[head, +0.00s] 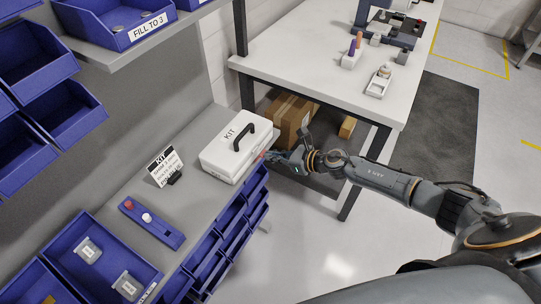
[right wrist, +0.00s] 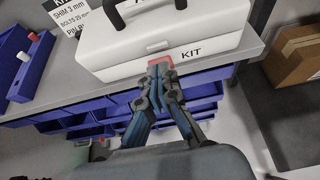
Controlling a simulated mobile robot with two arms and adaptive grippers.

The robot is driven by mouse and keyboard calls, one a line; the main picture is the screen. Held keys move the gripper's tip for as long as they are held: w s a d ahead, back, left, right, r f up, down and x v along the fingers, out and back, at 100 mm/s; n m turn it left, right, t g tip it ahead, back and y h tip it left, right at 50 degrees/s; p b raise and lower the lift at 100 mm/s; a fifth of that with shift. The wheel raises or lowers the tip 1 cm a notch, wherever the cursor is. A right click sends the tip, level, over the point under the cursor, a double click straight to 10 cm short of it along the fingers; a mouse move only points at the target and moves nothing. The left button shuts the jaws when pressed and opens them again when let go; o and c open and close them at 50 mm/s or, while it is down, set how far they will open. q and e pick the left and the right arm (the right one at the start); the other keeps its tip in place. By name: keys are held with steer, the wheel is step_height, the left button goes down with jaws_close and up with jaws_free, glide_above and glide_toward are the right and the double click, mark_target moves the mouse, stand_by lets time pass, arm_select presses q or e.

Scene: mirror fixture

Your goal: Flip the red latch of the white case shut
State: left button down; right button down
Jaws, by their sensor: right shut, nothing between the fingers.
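The white case (head: 228,150) with a black handle and a KIT label stands with its lid down on the grey bench; it also fills the top of the right wrist view (right wrist: 120,55). Its red latch (right wrist: 159,61) is at the front face, just beyond my right fingertips. In the head view only a small bit of the latch (head: 259,158) shows. My right gripper (head: 271,156) is shut and empty, its tips (right wrist: 160,72) at or very near the latch. The fingers partly hide the latch, so I cannot tell touching or its exact angle. My left gripper is not in view.
A KIT sign (head: 166,166) and a blue holder (head: 150,223) with a red and a white piece stand left of the case. Blue drawers (head: 230,232) sit under the bench edge. A white table (head: 320,65) is behind, with a cardboard box (head: 288,118) beneath.

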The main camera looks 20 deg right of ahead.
steer(key=shift+w+a+r, duration=0.15)
steer(key=shift+w+r, duration=0.2)
steer(key=shift+r, duration=0.05)
steer(key=shift+w+a+r, duration=0.15)
steer(key=shift+p, duration=0.35)
steer(key=shift+r+p, duration=0.65)
steer(key=shift+r, duration=0.15)
steer(key=v, duration=1.2)
